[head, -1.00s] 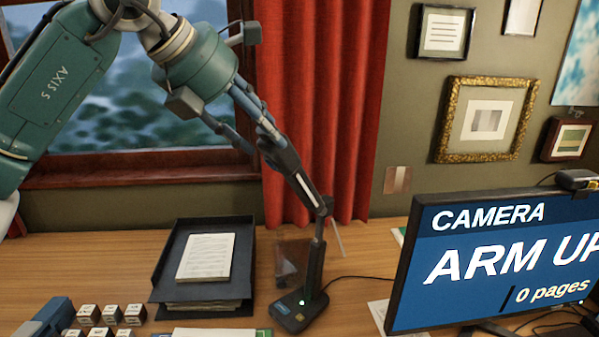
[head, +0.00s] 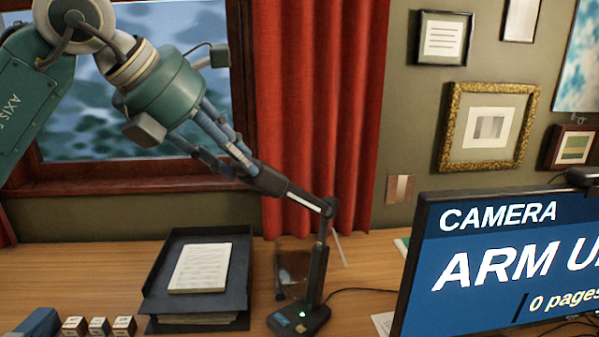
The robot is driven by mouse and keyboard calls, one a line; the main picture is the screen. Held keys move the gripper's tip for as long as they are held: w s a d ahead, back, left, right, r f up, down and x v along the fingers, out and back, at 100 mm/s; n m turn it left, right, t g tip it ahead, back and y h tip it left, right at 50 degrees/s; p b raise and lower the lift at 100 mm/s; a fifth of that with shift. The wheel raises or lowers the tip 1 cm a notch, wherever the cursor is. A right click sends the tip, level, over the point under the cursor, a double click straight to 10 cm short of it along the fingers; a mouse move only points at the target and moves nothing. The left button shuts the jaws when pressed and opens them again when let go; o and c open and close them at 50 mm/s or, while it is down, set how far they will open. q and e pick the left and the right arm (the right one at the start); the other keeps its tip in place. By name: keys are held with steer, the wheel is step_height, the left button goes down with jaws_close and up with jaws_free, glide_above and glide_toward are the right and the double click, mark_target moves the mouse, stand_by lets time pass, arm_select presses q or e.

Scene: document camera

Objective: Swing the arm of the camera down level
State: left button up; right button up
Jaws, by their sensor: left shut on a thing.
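The document camera stands on the desk, its base (head: 298,318) showing a green light and its post (head: 317,268) upright. Its arm (head: 300,196) runs from the hinge at the top of the post up and to the left, at a slant above level. My left gripper (head: 247,170) is shut on the far end of the camera's arm, and its fingers hide part of that end. The monitor (head: 520,250) at right reads "CAMERA ARM UP", cut off at the edge, and "0 pages". My right gripper is not in view.
A black paper tray (head: 243,290) with a stack of white sheets (head: 200,268) stands left of the camera base. Small lettered blocks (head: 98,326) lie at the front left. A clear container (head: 292,262) stands behind the post. A red curtain hangs behind.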

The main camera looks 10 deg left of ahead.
arm_select(q)
steer(key=f+b, duration=0.1)
steer(key=s+a+f+b, duration=0.1)
steer(key=f, duration=0.1)
steer(key=f+b, duration=0.1)
steer(key=shift+s+a+f, duration=0.35)
steer(key=shift+s+f, duration=0.05)
steer(key=shift+s+a+f, duration=0.1)
steer(key=shift+a, duration=0.05)
steer(key=f+b, duration=0.3)
steer(key=s+f+b, duration=0.1)
steer(key=f+b, duration=0.1)
steer(key=shift+s+a+f, duration=0.1)
steer(key=shift+a, duration=0.55)
steer(key=o, duration=1.3)
steer(key=shift+d, duration=0.1)
steer(key=shift+o, duration=1)
